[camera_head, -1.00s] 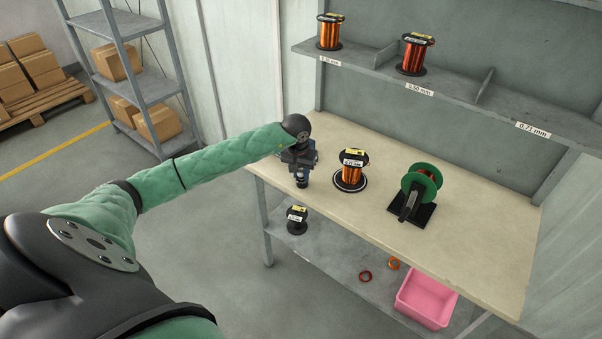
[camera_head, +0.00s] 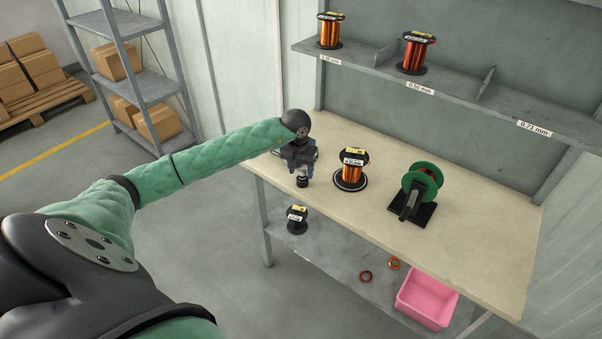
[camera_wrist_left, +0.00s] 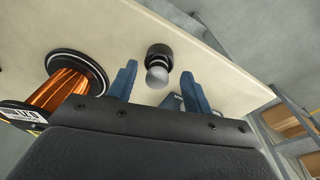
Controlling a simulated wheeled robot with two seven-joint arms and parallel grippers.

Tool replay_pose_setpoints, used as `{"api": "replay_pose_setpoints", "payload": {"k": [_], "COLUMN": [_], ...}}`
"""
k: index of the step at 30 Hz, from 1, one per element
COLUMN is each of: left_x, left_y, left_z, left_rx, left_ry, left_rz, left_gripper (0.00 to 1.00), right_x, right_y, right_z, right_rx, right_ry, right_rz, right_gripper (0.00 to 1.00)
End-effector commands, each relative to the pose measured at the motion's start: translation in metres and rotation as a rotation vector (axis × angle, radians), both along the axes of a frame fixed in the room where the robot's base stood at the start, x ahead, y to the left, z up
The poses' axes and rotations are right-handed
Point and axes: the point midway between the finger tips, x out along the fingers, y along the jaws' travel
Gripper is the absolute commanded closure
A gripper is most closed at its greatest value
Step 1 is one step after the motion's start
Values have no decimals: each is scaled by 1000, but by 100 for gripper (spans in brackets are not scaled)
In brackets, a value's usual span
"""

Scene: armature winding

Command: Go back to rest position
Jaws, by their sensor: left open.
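My left gripper (camera_head: 299,166) is over the left end of the workbench (camera_head: 455,235). In the left wrist view its two blue fingers (camera_wrist_left: 159,72) are apart. A small black object with a grey rounded top (camera_wrist_left: 157,62) shows on the bench beyond and between the fingertips, and also shows below the gripper in the head view (camera_head: 302,182). I cannot tell whether the fingers touch it. A copper wire spool (camera_head: 352,172) stands upright on a round black base just right of the gripper; it also shows in the left wrist view (camera_wrist_left: 58,88). My right gripper is out of view.
A green spool on a black stand (camera_head: 420,190) is on the bench's right part. An upper shelf (camera_head: 455,88) holds two spools. The lower shelf has a small black spool (camera_head: 297,219), orange rings and a pink bin (camera_head: 427,298). Open floor lies left of the bench.

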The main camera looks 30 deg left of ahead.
Motion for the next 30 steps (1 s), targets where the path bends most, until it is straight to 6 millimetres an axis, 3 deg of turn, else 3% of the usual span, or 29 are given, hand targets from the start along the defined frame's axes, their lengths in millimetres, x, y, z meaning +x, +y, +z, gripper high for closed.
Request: {"api": "replay_pose_setpoints", "payload": {"k": [12,23,26,29,30], "left_x": [-6,-8,-9,-13,-16], "left_y": [1,-3,-24,-67,-90], "left_z": [55,63,55,44,41], "left_rx": [0,-12,-81,-231,-314], "left_ry": [-1,-2,-14,-31,-36], "left_rz": [-1,1,15,55,81], "left_gripper": [50,50,50,50,50], "right_x": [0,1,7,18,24], "right_y": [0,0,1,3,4], "right_z": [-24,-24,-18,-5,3], "right_rx": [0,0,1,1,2], "right_ry": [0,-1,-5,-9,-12], "right_rz": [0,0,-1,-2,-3], "right_gripper": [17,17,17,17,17]}}
